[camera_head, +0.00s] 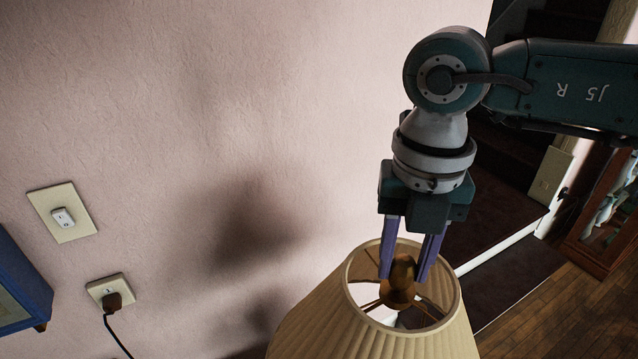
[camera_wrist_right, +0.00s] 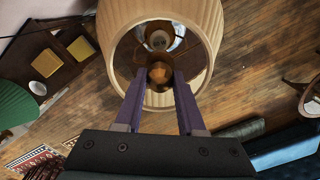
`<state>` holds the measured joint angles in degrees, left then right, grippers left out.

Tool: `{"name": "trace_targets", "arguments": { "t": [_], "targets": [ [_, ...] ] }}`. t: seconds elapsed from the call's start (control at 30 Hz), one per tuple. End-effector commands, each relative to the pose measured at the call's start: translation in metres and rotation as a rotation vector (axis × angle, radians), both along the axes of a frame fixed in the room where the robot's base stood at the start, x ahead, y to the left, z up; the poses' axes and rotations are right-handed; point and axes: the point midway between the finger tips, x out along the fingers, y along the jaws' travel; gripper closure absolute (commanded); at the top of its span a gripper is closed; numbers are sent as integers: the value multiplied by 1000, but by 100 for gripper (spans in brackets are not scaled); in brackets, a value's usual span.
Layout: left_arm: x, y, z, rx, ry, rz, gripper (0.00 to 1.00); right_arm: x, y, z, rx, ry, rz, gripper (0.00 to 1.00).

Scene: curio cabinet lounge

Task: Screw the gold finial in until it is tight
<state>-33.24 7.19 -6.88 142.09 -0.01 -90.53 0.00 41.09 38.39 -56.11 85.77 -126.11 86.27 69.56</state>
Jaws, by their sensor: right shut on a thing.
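The gold finial (camera_head: 402,272) is a brownish-gold knob standing at the centre of the lampshade's top opening. It also shows in the right wrist view (camera_wrist_right: 160,73), between the fingertips. The pleated cream lampshade (camera_head: 375,332) surrounds it; its rim also shows in the right wrist view (camera_wrist_right: 210,25). My right gripper (camera_head: 405,272) comes down from above, its two purple fingers on either side of the finial, shut on it. The finial's threads and its seat are hidden. My left gripper is not in view.
A wall with a light switch (camera_head: 63,217) and a plugged-in outlet (camera_head: 110,291) is at left, beside a blue frame (camera_head: 20,285). Dark steps (camera_head: 490,205) and a wooden cabinet (camera_head: 603,225) are at right. A green lampshade (camera_wrist_right: 15,105) shows in the wrist view.

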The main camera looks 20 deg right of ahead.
Motion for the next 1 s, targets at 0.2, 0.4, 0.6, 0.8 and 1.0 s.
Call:
{"name": "trace_targets", "arguments": {
  "t": [0.2,0.4,0.6,0.8,1.0],
  "targets": [
    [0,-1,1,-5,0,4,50,0,0,0,0,0,-10,100],
    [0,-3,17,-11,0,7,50,-1,1,4,1,3,-311,100],
    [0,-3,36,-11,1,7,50,-1,0,4,-2,3,-740,100],
    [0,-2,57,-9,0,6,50,-1,1,4,-2,4,-1179,100],
    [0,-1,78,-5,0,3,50,-1,1,4,-1,3,-1626,100]
  ]
}}
